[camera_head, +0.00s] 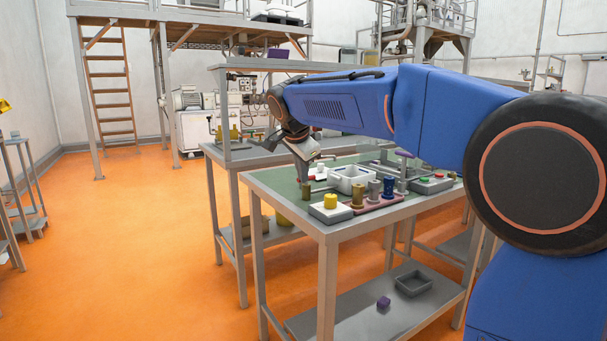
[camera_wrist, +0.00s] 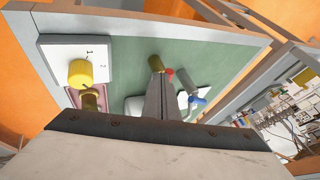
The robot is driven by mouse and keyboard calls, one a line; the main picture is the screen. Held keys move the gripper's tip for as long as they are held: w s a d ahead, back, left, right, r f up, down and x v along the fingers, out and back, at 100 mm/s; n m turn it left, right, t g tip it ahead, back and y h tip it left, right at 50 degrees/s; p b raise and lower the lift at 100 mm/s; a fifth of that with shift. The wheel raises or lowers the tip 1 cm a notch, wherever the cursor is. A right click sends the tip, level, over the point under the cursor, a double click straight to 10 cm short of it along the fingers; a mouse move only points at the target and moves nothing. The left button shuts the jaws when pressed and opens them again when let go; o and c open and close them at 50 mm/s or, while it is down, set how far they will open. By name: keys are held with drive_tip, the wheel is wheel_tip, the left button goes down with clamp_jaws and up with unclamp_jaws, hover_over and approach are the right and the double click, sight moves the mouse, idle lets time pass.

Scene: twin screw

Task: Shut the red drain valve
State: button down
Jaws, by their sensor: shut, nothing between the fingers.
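My gripper (camera_head: 304,180) is shut and empty, pointing down over the green bench top. Its closed fingers (camera_wrist: 158,78) also show in the wrist view. A small red part (camera_wrist: 170,73), possibly the red drain valve's handle, lies just beside the fingertips there, next to a brass cylinder (camera_wrist: 155,61). I cannot tell if the fingers touch either one. The brass cylinder (camera_head: 306,190) stands just below the fingertips in the head view. The fingers hide part of the red part's surroundings, and its turned position is too small to read.
A white box with a yellow knob (camera_head: 330,201) stands at the bench's near corner. A white bin (camera_head: 351,172), brass and blue posts and a button box (camera_head: 432,184) stand to the right. A blue part (camera_wrist: 198,101) is right of the fingers. The lower shelf holds a grey tray (camera_head: 412,284).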

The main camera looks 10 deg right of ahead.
drive_tip(key=shift+w+a+m, duration=0.1)
drive_tip(key=shift+a+m, duration=0.1)
drive_tip(key=shift+m, duration=0.3)
drive_tip(key=m+h, duration=0.1)
drive_tip(key=a+m+g+h, duration=0.1)
drive_tip(key=shift+w+m, duration=0.4)
drive_tip(key=m+g, duration=0.1)
drive_tip(key=w+m+h, duration=0.1)
drive_tip(key=m, duration=0.1)
drive_tip(key=m+g, duration=0.1)
drive_tip(key=shift+w+a+m+g, duration=0.3)
drive_tip(key=shift+a, duration=0.1)
drive_tip(key=shift+w+h, duration=0.3)
drive_tip(key=shift+w, duration=1.2)
drive_tip(key=shift+d, duration=0.2)
idle(0.3)
drive_tip(key=shift+s+d, duration=0.35)
drive_tip(key=shift+d, duration=0.2)
